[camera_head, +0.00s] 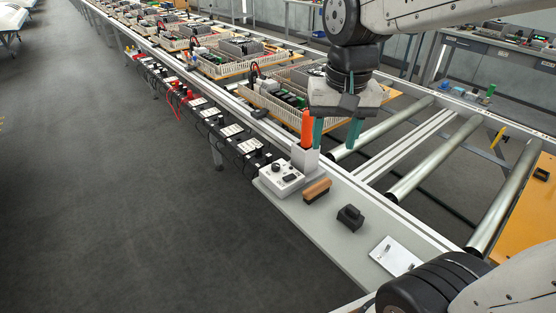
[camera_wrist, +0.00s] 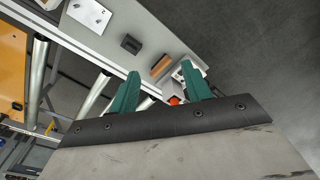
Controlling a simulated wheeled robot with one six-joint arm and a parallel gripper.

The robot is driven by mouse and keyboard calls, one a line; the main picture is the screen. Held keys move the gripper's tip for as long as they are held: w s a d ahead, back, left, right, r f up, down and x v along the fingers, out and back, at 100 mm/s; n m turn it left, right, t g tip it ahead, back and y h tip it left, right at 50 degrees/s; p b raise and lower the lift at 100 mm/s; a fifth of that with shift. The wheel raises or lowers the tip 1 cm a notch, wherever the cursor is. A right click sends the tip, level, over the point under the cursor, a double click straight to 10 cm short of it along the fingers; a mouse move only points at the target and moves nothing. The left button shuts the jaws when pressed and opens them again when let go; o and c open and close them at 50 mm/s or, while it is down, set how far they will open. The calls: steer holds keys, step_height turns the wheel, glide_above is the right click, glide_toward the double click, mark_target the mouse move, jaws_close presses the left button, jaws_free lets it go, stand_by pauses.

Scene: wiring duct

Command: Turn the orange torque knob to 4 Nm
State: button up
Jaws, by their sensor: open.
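An orange upright part (camera_head: 306,128) rises from a white holder (camera_head: 305,158) on the grey side shelf. It also shows as a small orange spot (camera_wrist: 174,101) in the wrist view, low between the fingers. I cannot tell whether this part is the torque knob, and no scale marks are readable. A white box (camera_head: 281,178) with dark knobs stands beside the holder. My gripper (camera_head: 334,148) has teal fingers, is open and empty, and hangs just right of the orange part in the head view. Its fingers (camera_wrist: 160,72) are spread wide in the wrist view.
A wooden brush-like block (camera_head: 317,190), a black block (camera_head: 350,217) and a white plate (camera_head: 396,255) lie along the grey shelf (camera_head: 325,226). Metal rollers (camera_head: 435,158) lie to the right. Trays with wired parts (camera_head: 285,98) fill the line behind. Floor at left is clear.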

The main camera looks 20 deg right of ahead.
steer(key=w+f+m, duration=0.2)
steer(key=w+f, duration=0.1)
steer(key=w, duration=0.4)
steer(key=w+f+m, duration=0.3)
steer(key=w, duration=0.5)
steer(key=m+g, duration=0.1)
steer(key=m, duration=0.3)
glide_above(276, 165)
step_height(276, 165, down, 12)
steer(key=shift+s+f, duration=0.1)
steer(key=shift+f, duration=0.4)
step_height(276, 165, down, 8)
steer(key=shift+r, duration=0.25)
steer(key=c, duration=1)
